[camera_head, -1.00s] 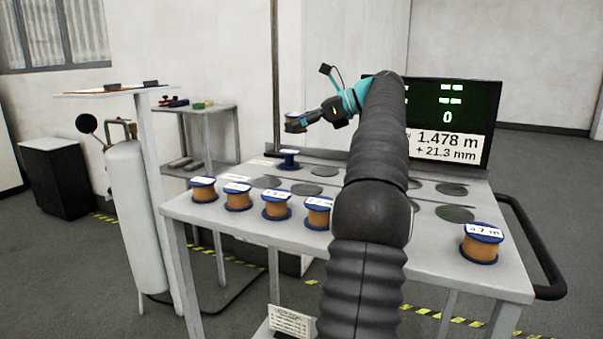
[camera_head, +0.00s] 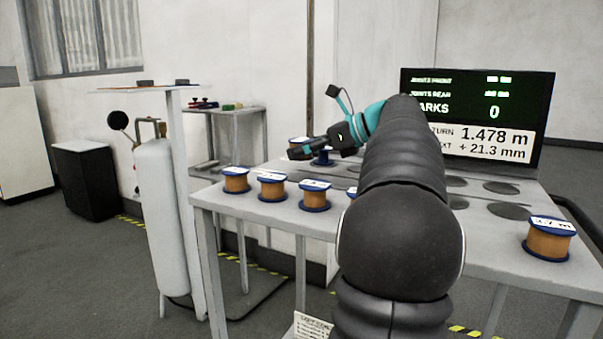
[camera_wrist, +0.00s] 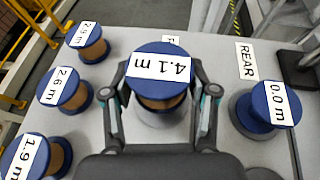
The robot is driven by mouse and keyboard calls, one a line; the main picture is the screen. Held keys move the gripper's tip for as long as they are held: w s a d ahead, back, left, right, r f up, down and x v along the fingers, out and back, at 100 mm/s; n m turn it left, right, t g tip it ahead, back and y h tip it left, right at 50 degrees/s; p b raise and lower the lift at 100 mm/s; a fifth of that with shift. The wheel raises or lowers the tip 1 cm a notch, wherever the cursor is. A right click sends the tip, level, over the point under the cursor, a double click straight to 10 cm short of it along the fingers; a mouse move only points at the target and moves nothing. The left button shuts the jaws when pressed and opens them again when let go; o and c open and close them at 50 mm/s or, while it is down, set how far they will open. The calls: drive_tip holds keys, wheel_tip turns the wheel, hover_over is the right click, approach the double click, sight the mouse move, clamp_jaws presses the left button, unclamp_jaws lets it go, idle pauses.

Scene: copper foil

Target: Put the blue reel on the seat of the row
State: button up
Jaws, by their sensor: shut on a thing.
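My gripper (camera_wrist: 161,98) is shut on a blue-flanged reel (camera_wrist: 158,62) labelled 4.1 m, one finger on each side. In the head view my gripper (camera_head: 299,153) holds this reel above the far left of the grey table (camera_head: 440,235); its copper side partly shows. A blue reel (camera_wrist: 265,105) labelled 0.0 m stands close to the right of it in the wrist view, near a REAR label (camera_wrist: 246,62). Dark round seats (camera_head: 502,188) lie on the tabletop; my arm hides some. The held reel hides the surface under it and part of another label.
Several copper-wound reels (camera_head: 272,187) stand along the table's front left edge, and one (camera_head: 549,238) at front right. A display screen (camera_head: 477,115) stands at the back. A white gas cylinder (camera_head: 170,215) and side stands are left of the table.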

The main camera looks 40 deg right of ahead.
sight(304, 177)
drive_tip(key=shift+f+b, duration=0.65)
drive_tip(key=shift+f, duration=1.3)
drive_tip(key=shift+f, duration=0.15)
drive_tip(key=o, duration=1.2)
drive_tip(key=shift+c, duration=0.2)
drive_tip(key=shift+s+d+r, duration=0.1)
drive_tip(key=shift+s+r, duration=0.1)
drive_tip(key=shift+r, duration=0.1)
drive_tip(key=p+v, duration=0.2)
drive_tip(key=v, duration=0.9)
drive_tip(key=shift+s+d, duration=0.1)
drive_tip(key=shift+s, duration=0.15)
